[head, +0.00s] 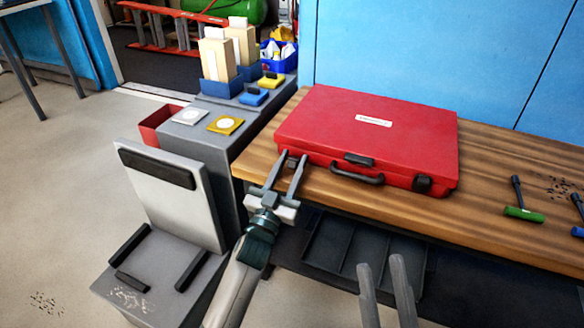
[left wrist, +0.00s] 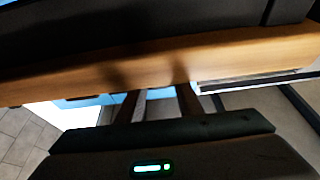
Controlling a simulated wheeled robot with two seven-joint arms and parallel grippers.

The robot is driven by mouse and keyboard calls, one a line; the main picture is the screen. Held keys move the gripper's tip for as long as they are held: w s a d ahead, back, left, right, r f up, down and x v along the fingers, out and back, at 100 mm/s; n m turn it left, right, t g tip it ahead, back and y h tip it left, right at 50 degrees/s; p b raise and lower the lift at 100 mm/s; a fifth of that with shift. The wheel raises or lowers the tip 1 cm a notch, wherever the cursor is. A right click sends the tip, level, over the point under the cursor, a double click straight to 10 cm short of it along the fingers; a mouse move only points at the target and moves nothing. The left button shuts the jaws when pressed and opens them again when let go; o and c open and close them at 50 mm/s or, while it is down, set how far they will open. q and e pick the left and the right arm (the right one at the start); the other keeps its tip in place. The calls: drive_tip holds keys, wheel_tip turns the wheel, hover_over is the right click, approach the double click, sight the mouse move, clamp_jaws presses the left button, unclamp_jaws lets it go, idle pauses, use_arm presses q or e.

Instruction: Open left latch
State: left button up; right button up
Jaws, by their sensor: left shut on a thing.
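A closed red case (head: 370,125) lies on the wooden table. Its front has a dark handle (head: 357,175), a dark catch (head: 359,159) above it and a black right latch (head: 422,184). My left gripper (head: 293,157) is at the case's front left corner, its fingers shut on the left latch, which they mostly hide. In the left wrist view the left gripper's fingers (left wrist: 158,102) reach toward the table edge, and the latch cannot be made out. My right gripper (head: 380,263) is open and empty below the table's front edge.
The wooden table (head: 490,165) has a green-headed brush (head: 523,214) and a blue one (head: 578,231) at right. A grey cabinet (head: 195,135) with boxes and small pads stands left of it. A grey seat-like stand (head: 170,200) is at front left. A blue wall (head: 440,50) stands behind.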

use_arm(q)
drive_tip(key=o, duration=0.7)
use_arm(e)
drive_tip(key=shift+s+d+r+t, duration=0.15)
drive_tip(key=shift+s+r+t, duration=0.15)
drive_tip(key=shift+r, duration=0.05)
use_arm(q)
drive_tip(key=shift+o, duration=0.2)
drive_tip(key=shift+s+f, duration=0.1)
drive_tip(key=shift+s, duration=0.05)
